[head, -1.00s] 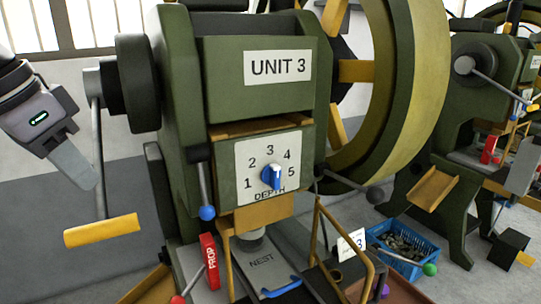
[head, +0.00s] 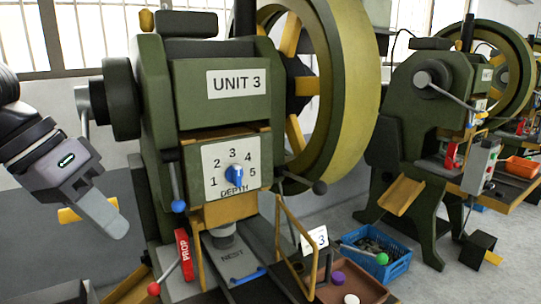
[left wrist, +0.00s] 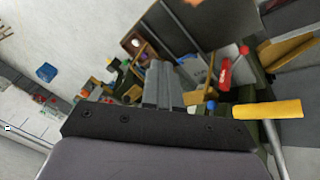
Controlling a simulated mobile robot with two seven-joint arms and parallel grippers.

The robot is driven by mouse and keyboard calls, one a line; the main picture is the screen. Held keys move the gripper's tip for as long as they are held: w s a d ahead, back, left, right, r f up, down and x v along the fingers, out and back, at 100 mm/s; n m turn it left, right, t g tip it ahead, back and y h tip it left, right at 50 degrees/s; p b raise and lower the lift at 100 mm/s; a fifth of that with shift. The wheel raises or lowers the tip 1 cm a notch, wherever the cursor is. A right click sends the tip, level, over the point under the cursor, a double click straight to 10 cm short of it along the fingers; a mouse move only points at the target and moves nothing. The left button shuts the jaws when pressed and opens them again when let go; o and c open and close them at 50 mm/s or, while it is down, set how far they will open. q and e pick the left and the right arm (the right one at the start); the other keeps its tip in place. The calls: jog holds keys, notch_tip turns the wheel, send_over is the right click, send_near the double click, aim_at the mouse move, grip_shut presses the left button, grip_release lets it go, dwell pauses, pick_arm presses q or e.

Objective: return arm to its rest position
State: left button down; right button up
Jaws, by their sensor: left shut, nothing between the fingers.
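My left gripper (head: 103,216) is at the left of the head view, shut and empty, its fingers pointing down and to the right. It is in front of the yellow crank handle (head: 75,213) of the green Unit 3 press (head: 158,150) and hides part of it. In the left wrist view the shut fingers (left wrist: 158,75) show at the middle, and the yellow handle (left wrist: 268,110) is to their right, apart from them. My right gripper is in neither view.
The press has a depth dial with a blue knob (head: 236,174), a red PROP block (head: 185,254) and a large yellow-green flywheel (head: 352,80). A blue crate (head: 384,272) stands on the floor at right. A second green press (head: 405,130) stands behind it. Grey wall is behind my left gripper.

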pick_arm(q)
jog(key=s+d+f+n+g+h, duration=0.1)
jog(key=d+f+n+g+h, duration=0.1)
jog(key=d+n+h, duration=0.6)
jog(key=s+d+f+n+g+h, duration=0.1)
jog(key=d+f+n+g+h, duration=0.1)
jog(key=d+n+h, duration=0.55)
jog(key=w+a+f+m+t+y, duration=0.3)
jog(key=a+f+m+t+y, duration=0.25)
jog(key=f+m+t, duration=0.65)
jog(key=w+a+f+m+t+y, duration=0.3)
jog(key=a+f+m+t+y, duration=0.35)
jog(key=m, duration=0.95)
jog(key=s+a+f+n+g+y, duration=0.1)
jog(key=s+f+n+g+y, duration=0.2)
jog(key=s+f+n, duration=0.4)
jog(key=s+a+f+n+g+y, duration=0.2)
jog(key=s+f+n, duration=0.6)
jog(key=f, duration=0.8)
jog(key=shift+a+f+g+y, duration=0.2)
jog(key=shift+f+g+y, duration=0.1)
jog(key=shift+g+y, duration=0.4)
